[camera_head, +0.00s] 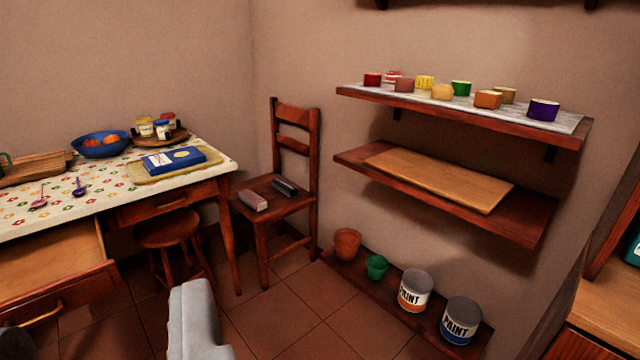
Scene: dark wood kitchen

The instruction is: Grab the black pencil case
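A black pencil case (285,187) lies on the seat of a wooden chair (311,150) near the room's corner. A pink-grey case (252,201) lies beside it, nearer the seat's front left. The pencil case is in plain view with nothing on it. A pale grey part of my arm or gripper (195,322) rises from the bottom edge, left of centre. It is well in front of the chair and touches nothing there. Its fingertips cannot be made out, and I see nothing held.
A table with a flowered cloth (110,190) stands left, its drawer (55,270) pulled open. A stool (168,232) is left of the chair. Wall shelves (450,195) are on the right. Pots and paint cans (415,290) stand low. The tiled floor (275,315) before the chair is clear.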

